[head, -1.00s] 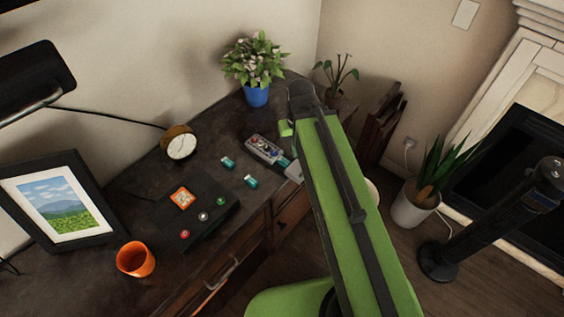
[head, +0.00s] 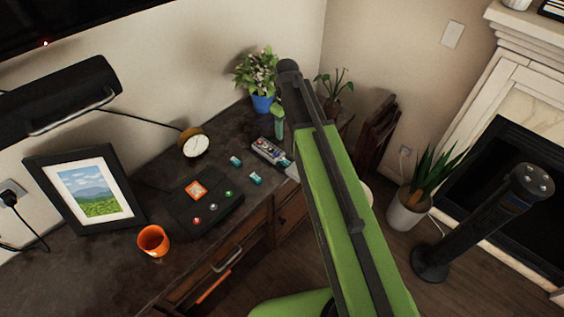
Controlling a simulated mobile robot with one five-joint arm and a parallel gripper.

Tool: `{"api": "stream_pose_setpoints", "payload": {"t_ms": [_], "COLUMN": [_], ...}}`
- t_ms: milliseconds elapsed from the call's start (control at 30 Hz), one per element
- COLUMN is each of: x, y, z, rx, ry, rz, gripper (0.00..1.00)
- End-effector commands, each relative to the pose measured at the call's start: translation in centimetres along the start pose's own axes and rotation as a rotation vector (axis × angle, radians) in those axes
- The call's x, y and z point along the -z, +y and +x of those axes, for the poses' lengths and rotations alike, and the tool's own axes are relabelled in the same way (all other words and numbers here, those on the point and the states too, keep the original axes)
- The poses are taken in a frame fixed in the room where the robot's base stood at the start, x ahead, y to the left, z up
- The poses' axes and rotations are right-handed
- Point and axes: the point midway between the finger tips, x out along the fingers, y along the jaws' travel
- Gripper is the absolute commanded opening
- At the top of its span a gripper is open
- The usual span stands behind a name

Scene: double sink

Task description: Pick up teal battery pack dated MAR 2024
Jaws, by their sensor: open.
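Two small teal packs with pale ends lie on the dark desk: one teal pack (head: 235,161) farther back and another teal pack (head: 255,178) nearer the front edge. Their print is too small to read, so I cannot tell which is dated MAR 2024. A bit of teal also shows by the grey device (head: 268,151), partly covered by my arm. My green arm reaches up across the middle of the view, to the right of the packs. A short green arm part hangs beyond its far joint. I cannot make out my gripper's fingers.
A black panel (head: 203,208) with coloured buttons, an orange cup (head: 153,241), a picture frame (head: 56,205) and a clock (head: 193,143) stand on the desk (head: 105,270). A flowering plant (head: 262,103) stands at the back. A floor plant and black post are right.

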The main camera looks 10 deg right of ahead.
Motion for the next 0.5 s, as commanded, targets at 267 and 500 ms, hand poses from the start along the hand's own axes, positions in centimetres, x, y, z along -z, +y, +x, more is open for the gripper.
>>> {"api": "stream_pose_setpoints", "payload": {"t_ms": [267, 500], "x": [-0.6, -0.6], "y": [0.6, 0.6], "z": [1.3, 6.1], "rx": [0.001, 0.001], "ry": [0.0, 0.001], "rz": [0.01, 0.012], "gripper": [0.49, 0.49]}}
